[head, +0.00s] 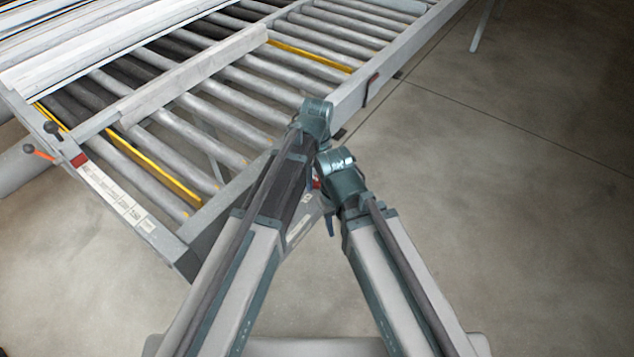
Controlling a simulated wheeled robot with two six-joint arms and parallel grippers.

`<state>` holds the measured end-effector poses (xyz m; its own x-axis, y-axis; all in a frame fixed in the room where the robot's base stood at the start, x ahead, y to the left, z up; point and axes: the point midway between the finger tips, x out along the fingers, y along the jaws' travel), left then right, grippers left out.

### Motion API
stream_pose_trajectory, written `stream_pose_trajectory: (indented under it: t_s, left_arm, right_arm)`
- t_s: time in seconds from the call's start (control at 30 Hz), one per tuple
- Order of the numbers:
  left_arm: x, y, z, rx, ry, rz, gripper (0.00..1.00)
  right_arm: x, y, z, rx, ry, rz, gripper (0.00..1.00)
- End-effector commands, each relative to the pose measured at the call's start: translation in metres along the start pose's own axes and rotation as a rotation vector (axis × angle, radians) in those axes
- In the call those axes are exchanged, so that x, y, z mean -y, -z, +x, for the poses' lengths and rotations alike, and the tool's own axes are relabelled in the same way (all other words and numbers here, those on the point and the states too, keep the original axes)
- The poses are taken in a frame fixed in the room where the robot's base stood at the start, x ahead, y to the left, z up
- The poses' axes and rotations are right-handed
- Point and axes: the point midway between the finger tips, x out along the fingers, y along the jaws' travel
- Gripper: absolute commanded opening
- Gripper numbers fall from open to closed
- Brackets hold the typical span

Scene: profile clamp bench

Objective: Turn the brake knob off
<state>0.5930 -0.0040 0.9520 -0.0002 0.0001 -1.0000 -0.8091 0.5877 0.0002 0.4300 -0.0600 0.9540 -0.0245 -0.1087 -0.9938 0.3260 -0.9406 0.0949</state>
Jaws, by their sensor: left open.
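A black ball knob (52,128) stands at the left corner of the roller bench (215,222). Beside it, an orange lever (41,154) has a dark ball end. I cannot tell which of these, if either, is the brake knob. A small red part (316,184) shows between my two arms, mostly hidden by them. My left gripper (330,225) shows only as a small dark part near the middle, well right of the black knob; it is open. My right gripper cannot be made out behind the arms.
Light metal profiles (100,45) lie across the bench's upper left. A grey bar (195,78) crosses the rollers, with yellow strips (160,172) between some of them. A red block and white label strip (118,200) are on the front edge.

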Motion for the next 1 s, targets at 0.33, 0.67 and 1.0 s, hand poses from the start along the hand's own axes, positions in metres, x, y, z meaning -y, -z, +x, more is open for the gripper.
stream_pose_trajectory:
  t_s: [0.33,0.67,1.0]
  left_arm:
    - [0.0000,0.0000,0.0030,0.000,0.000,0.000,0.75]
    - [0.0000,0.0000,0.0031,0.000,0.000,0.000,0.15]
    - [0.0000,0.0000,0.0031,0.000,0.000,-0.020,0.00]
  right_arm:
    - [0.0003,0.0002,0.0030,0.000,0.000,0.000,0.50]
    - [0.0003,0.0002,0.0031,0.000,0.000,0.000,0.50]
    - [0.0003,0.0002,0.0031,0.000,0.000,0.000,0.50]
